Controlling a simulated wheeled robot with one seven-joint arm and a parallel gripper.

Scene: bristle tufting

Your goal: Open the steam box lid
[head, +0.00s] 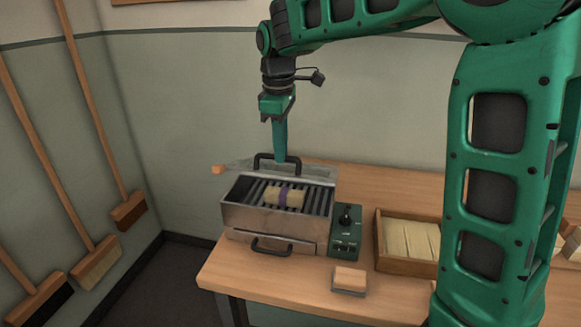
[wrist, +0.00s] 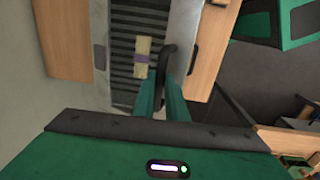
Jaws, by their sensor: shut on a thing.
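The steam box (head: 262,222) is a metal box on the wooden bench, with dark slats inside. Its lid (head: 310,171) is raised at the back, seen nearly edge-on, so the slatted inside is exposed. My gripper (head: 280,158) comes down from above and is shut on the black lid handle (head: 263,161). In the wrist view the green fingers (wrist: 162,100) meet the curved black handle (wrist: 166,62).
A control box with a black knob (head: 345,230) stands right of the steam box. A small wooden block (head: 349,278) lies in front. A wooden tray (head: 398,265) of pale pieces is at right, partly behind my arm. Brooms (head: 129,211) lean on the left wall.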

